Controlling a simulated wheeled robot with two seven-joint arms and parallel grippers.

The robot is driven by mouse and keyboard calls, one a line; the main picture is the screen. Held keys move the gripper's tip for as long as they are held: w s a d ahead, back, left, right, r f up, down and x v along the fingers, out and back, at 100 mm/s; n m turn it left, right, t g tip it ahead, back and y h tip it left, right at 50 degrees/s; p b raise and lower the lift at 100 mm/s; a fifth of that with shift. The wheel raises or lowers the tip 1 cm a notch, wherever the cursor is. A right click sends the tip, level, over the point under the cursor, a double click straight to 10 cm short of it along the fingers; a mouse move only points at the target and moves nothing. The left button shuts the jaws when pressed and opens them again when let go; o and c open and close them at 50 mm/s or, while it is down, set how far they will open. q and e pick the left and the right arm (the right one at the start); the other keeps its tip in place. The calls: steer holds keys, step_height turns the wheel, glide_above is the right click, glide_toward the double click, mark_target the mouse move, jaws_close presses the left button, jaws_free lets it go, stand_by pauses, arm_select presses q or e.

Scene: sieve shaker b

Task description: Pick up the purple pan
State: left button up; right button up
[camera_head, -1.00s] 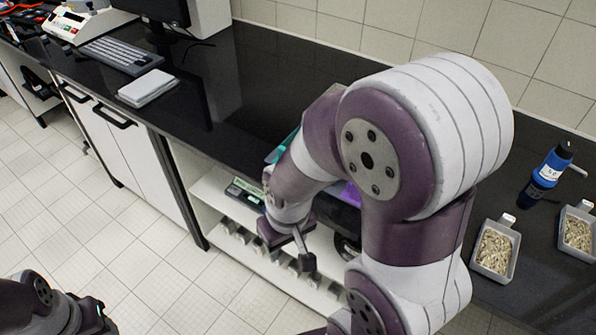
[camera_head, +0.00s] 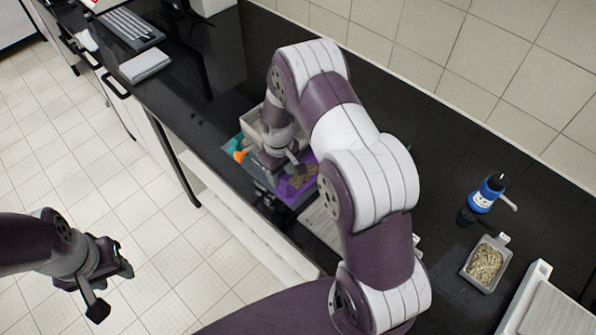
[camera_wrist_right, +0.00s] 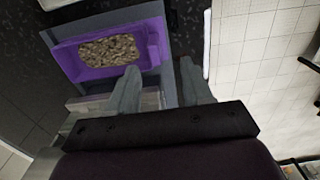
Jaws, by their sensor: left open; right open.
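My right gripper (camera_head: 281,172) is open over the pan's near side. My left gripper (camera_head: 112,289) is open and empty over the floor, far from the pan.
A pale box (camera_head: 252,122) and an orange item (camera_head: 240,155) are close to the pan. A grey tray of grains (camera_head: 485,264) and a blue bottle (camera_head: 487,194) stand to the right. The counter behind the pan is clear.

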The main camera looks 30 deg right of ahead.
mark_target(283, 181)
steer(key=f+p, duration=0.1)
steer(key=d+f+p, duration=0.1)
steer(key=f, duration=0.1)
steer(key=shift+s+f, duration=0.1)
steer(key=f, duration=0.1)
steer(key=f+p, duration=0.1)
steer(key=shift+w+f, duration=0.2)
steer(key=shift+f, duration=0.2)
steer(key=shift+a+f, duration=0.1)
steer(key=shift+f, duration=0.2)
steer(key=shift+w+a, duration=0.1)
jaws_close()
steer(key=shift+r, duration=0.1)
